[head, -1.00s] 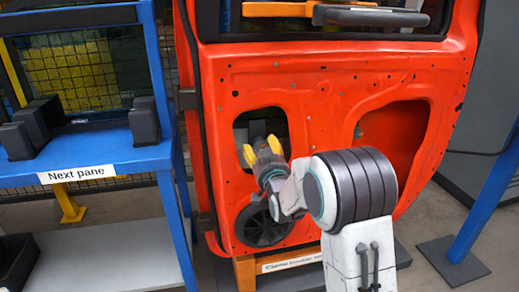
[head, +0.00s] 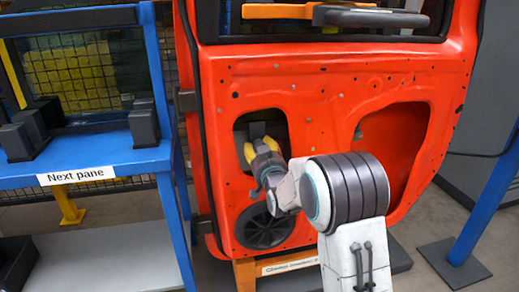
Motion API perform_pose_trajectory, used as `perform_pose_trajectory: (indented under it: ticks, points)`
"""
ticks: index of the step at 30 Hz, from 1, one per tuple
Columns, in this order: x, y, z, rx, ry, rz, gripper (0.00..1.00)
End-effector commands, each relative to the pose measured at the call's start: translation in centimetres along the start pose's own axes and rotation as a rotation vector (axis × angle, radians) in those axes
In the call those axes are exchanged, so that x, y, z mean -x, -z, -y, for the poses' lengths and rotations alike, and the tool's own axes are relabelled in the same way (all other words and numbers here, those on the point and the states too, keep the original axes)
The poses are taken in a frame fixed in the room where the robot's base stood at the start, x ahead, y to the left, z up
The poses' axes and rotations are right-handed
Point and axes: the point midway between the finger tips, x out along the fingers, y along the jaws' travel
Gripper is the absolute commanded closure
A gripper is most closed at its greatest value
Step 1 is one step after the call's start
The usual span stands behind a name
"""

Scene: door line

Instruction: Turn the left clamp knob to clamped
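The red-orange door panel (head: 340,75) stands upright in front of me. My gripper (head: 260,147), with yellow fingertips, is at the left cut-out opening (head: 243,132) of the door. The fingertips are apart, with a gap between them, and I see nothing held there. A small dark grey part (head: 257,130) shows inside the opening just beyond the fingertips; it may be the left clamp knob, but I cannot tell its setting. Whether the fingers touch it is not clear. No other clamp knob can be made out with certainty.
A dark bar with an orange strip (head: 370,17) crosses the door's window opening. A round speaker (head: 265,226) sits below the cut-out. A blue post (head: 487,205) stands at the right.

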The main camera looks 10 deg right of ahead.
Motion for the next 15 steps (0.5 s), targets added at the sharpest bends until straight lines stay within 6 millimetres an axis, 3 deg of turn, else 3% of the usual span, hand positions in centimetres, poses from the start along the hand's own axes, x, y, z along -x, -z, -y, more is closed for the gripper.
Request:
perform_pose_trajectory:
  ticks: [11, 15]
  points:
    - [0.01, -0.15, 0.05, 0.0, 0.0, 0.004, 0.96]
    - [0.02, -0.24, 0.04, 0.0, 0.0, 0.006, 0.99]
